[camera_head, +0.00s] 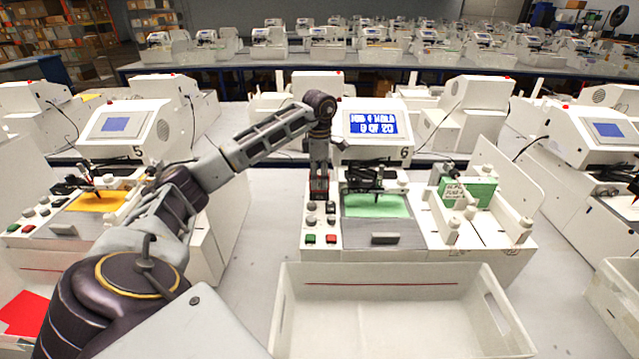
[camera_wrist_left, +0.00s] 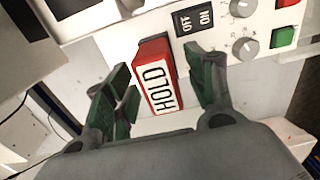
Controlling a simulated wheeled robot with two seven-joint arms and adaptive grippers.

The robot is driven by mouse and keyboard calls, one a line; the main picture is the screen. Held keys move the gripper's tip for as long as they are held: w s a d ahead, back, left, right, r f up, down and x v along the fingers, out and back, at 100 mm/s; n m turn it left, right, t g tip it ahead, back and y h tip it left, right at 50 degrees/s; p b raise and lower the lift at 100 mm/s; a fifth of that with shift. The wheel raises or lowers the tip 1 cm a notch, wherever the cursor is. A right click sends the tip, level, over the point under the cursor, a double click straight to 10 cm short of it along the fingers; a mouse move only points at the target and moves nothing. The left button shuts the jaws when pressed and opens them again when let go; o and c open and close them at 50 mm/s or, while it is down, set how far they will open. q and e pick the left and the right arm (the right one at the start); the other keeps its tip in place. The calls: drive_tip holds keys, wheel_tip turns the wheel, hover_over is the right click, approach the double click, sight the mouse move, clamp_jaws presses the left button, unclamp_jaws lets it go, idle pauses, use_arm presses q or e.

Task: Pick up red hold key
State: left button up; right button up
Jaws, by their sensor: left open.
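The red hold key (camera_wrist_left: 156,82), a red block with a white face lettered HOLD, shows in the left wrist view beside a black OFF/ON switch on the white machine panel. My left gripper (camera_wrist_left: 163,84) is open, with one green-padded finger on each side of the key. Whether either pad touches the key I cannot tell. In the head view, my left gripper (camera_head: 319,186) points down at the left end of the plotter numbered 6 (camera_head: 430,235), and the key is mostly hidden there.
The panel carries grey knobs, a green button (camera_head: 310,239) and a red button (camera_head: 331,239). A green sheet (camera_head: 376,206) lies on the plotter bed. A white open bin (camera_head: 390,318) stands in front. Another plotter with a yellow sheet (camera_head: 98,201) stands to the left.

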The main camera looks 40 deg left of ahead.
use_arm(q)
drive_tip(key=shift+c, duration=0.2)
drive_tip(key=c, duration=1)
drive_tip(key=shift+r, duration=0.15)
drive_tip(key=shift+r+p, duration=0.3)
drive_tip(key=shift+r, duration=4.6)
